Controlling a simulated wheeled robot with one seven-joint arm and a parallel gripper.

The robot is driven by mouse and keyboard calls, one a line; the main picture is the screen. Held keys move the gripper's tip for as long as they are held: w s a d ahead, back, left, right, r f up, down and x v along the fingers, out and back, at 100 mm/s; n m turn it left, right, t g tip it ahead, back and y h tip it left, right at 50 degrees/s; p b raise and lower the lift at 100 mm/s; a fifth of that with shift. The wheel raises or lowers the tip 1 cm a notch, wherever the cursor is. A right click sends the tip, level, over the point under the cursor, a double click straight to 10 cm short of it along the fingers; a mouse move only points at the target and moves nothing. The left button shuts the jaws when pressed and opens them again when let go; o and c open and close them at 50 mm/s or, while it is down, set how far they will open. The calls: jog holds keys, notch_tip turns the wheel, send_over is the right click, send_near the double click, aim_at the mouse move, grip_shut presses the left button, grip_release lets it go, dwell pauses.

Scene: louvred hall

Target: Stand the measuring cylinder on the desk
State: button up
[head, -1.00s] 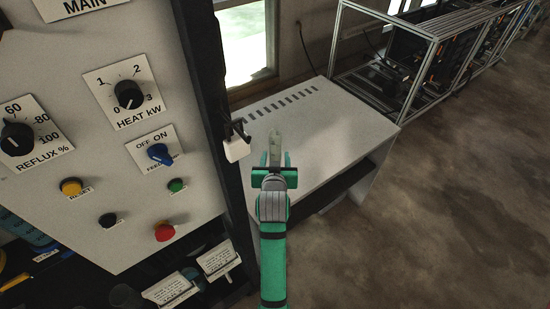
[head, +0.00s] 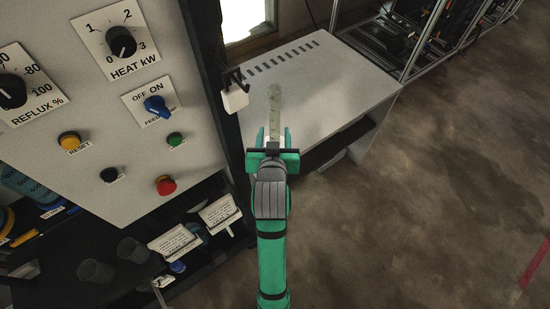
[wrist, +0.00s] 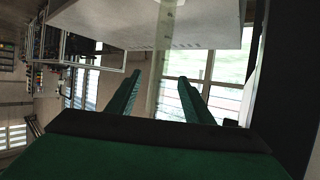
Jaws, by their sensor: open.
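The measuring cylinder (head: 274,108) is a clear, slim, greenish tube in front of the pale desk top (head: 325,85). In the head view it looks upright, but I cannot tell whether its foot rests on the desk. My gripper (head: 273,133) is open, with its green fingers on either side of the cylinder's near end. In the wrist view the cylinder (wrist: 166,55) shows as a faint tube between the fingers (wrist: 159,78), running up across the desk (wrist: 110,22) and out of the frame. Its far end is hidden there.
A control panel (head: 95,165) with knobs and buttons stands close on the left, its dark post (head: 233,140) beside my gripper. A white block (head: 235,98) hangs on the post. Metal frames (head: 400,40) stand behind the desk. Bare floor (head: 430,190) lies to the right.

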jog(key=s+f, duration=1.1)
jog(key=s, duration=0.4)
jog(key=s+r+t, duration=0.1)
jog(key=s, duration=2)
jog(key=shift+s+d+r+t, duration=0.15)
jog(key=shift+s+r+t, duration=0.1)
jog(key=shift+t, duration=0.15)
